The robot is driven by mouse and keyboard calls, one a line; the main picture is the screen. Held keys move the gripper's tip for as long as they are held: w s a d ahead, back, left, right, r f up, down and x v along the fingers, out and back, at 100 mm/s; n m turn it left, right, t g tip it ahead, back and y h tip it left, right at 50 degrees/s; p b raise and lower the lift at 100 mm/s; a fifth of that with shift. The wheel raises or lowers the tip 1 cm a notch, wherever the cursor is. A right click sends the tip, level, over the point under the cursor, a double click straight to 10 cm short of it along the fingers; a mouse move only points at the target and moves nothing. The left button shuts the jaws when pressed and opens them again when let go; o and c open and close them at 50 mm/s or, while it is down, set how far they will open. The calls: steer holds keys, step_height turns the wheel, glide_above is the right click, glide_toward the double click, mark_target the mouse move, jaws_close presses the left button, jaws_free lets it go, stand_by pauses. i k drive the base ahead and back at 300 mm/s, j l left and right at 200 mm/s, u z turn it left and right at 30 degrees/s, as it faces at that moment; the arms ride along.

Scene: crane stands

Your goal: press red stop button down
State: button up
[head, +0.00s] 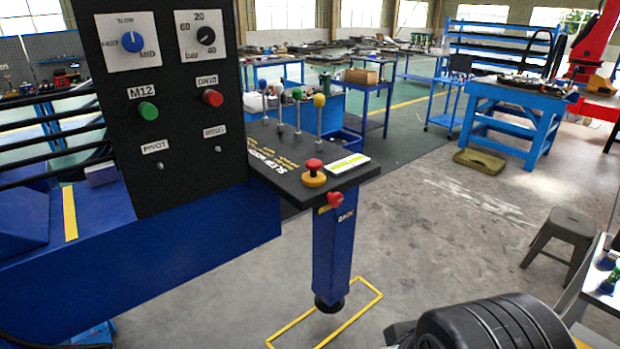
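A red mushroom-shaped button (313,165) on a yellow round base stands on the dark shelf (277,186) of the crane stand. It is near the shelf's front corner and its top stands clear of the base. A second, smaller red knob (335,199) sits just below the shelf edge, on the blue post. Another red button (213,98) is on the upright dark panel, beside a green one. My gripper is not in view. Only a black rounded part of my own arm shows at the bottom right, apart from the stand.
A blue post (334,250) stands below the shelf. A stool (566,231) stands at right; the floor between is clear.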

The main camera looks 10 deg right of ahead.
mark_target(313, 165)
steer(key=i+l, duration=1.3)
steer(key=i+l+u, duration=0.6)
steer(key=l, duration=0.3)
steer(key=i+l+u, duration=0.2)
steer(key=l, duration=0.15)
steer(key=i+l+u, duration=0.2)
steer(key=l, duration=0.15)
steer(key=k+u, duration=0.1)
steer(key=u, duration=1.25)
